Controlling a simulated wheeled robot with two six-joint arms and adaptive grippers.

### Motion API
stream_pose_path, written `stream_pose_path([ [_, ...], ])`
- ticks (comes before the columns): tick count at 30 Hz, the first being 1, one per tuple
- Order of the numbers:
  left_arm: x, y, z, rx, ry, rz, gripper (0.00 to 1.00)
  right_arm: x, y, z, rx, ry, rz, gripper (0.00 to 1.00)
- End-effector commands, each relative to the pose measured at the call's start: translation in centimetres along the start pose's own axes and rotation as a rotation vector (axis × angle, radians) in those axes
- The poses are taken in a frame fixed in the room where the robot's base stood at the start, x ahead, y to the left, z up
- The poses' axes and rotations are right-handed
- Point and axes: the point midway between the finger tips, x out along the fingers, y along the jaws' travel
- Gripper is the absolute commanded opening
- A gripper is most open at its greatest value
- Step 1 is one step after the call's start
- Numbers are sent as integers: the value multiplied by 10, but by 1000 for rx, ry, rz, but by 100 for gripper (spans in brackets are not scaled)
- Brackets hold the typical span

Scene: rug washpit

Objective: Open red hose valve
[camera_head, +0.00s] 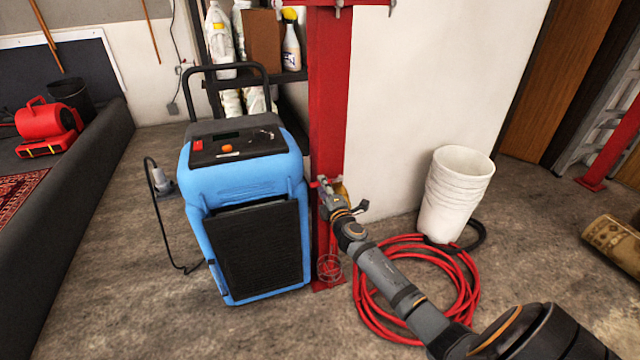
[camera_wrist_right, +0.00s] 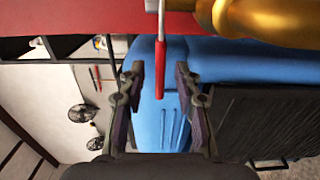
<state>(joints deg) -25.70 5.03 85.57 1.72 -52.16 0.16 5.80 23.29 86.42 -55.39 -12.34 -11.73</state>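The red hose valve is on the red post (camera_head: 328,100). In the right wrist view its brass body (camera_wrist_right: 265,20) is at the top right, and its thin lever with a red grip (camera_wrist_right: 160,68) points down the picture. My right gripper (camera_wrist_right: 157,72) is open, with one finger on each side of the red grip and visible gaps to both. In the head view my right gripper (camera_head: 334,196) is at the post and mostly hides the valve; a bit of brass shows behind it. The red hose (camera_head: 470,295) lies coiled on the floor. My left gripper is not in view.
A blue machine (camera_head: 245,185) with a black handle stands close left of the post. White stacked buckets (camera_head: 458,190) stand right of it by the wall. A shelf with bottles (camera_head: 291,45) is behind. A rolled rug (camera_head: 615,245) lies at the far right.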

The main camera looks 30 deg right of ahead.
Motion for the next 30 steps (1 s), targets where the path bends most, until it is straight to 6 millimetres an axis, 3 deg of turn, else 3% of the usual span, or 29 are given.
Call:
stream_pose_path([
  [6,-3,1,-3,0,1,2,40,22,-1,0,1,0,-1,33],
  [14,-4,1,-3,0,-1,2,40,24,-1,0,1,1,0,33],
  [21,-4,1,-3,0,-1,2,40,23,-1,0,1,0,-1,2],
  [30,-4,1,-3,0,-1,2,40,23,-1,0,1,0,-1,0],
])
